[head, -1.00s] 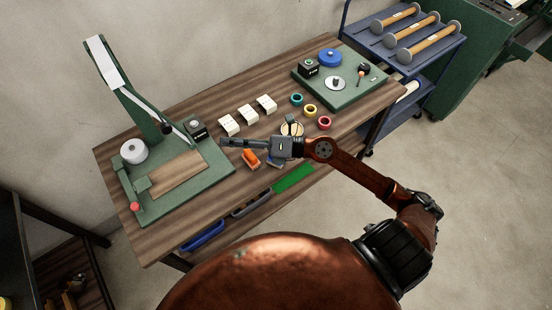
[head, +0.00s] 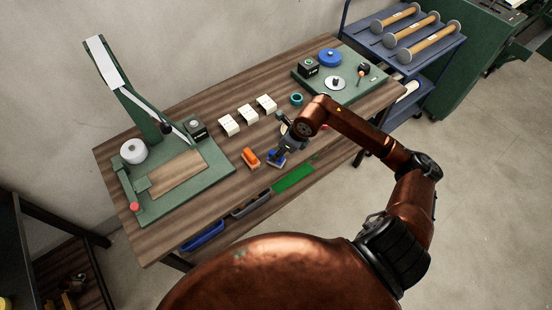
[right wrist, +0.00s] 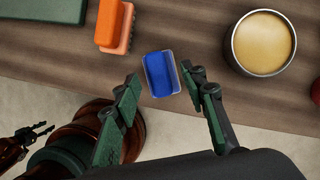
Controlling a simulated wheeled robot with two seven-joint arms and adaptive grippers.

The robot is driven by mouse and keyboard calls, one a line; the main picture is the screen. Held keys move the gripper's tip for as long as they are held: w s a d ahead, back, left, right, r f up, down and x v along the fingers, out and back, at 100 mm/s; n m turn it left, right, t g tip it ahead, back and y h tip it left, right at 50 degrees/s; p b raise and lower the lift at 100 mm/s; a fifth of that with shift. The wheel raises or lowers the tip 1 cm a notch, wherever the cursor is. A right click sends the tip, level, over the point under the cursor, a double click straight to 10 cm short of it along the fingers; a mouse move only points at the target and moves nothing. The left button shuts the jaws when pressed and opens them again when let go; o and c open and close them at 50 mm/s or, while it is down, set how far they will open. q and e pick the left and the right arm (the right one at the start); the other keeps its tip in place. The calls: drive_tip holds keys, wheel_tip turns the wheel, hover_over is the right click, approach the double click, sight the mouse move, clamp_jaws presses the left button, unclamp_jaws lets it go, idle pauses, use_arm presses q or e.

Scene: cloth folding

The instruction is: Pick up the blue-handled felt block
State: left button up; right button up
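The blue-handled felt block (head: 276,158) lies on the wooden table near its front edge, right of an orange-handled block (head: 250,157). In the right wrist view the blue-handled block (right wrist: 161,74) shows from above, with a thin pale rim around its blue handle. My right gripper (head: 279,151) points down over it in the head view. In the right wrist view its two fingers (right wrist: 168,84) are spread apart, with the block between and just beyond the tips, and nothing is held. Whether a finger touches the block I cannot tell.
A round tin with tan contents (right wrist: 266,42) stands close right of the gripper. The orange-handled block (right wrist: 115,26) is close on the left. Several white blocks (head: 248,114) stand behind, and a green board fixture (head: 215,175) fills the table's left.

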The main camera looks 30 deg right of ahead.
drive_tip(key=shift+x, duration=1.5)
drive_tip(key=shift+a+r, duration=0.1)
drive_tip(key=shift+c, duration=0.3)
clamp_jaws()
